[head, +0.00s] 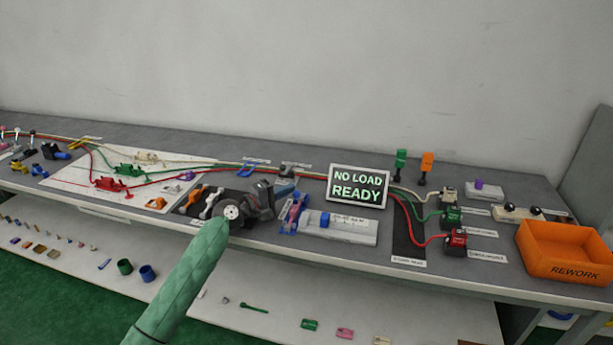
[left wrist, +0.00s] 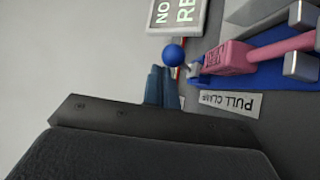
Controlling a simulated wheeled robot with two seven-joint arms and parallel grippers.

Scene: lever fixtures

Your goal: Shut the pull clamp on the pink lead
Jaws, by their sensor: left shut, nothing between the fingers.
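The pull clamp (head: 293,213) sits on the bench just right of my left gripper in the head view, small and partly unclear there. In the left wrist view it has a blue base (left wrist: 270,75), grey metal blocks and a blue ball knob (left wrist: 173,55). The pink lead (left wrist: 232,57) lies along the blue base, with a dark mark on its thick end. My left gripper (head: 284,187) is shut and empty; its blue-grey fingers (left wrist: 161,88) show close to the ball knob. I cannot tell whether they touch it. My right gripper is not in view.
A PULL CLAMP label (left wrist: 228,104) lies beside the clamp. A NO LOAD READY sign (head: 358,186) stands behind it. A grey-white block (head: 345,228) lies to its right, and an orange REWORK bin (head: 565,252) is at the far right. Coloured leads run along the bench.

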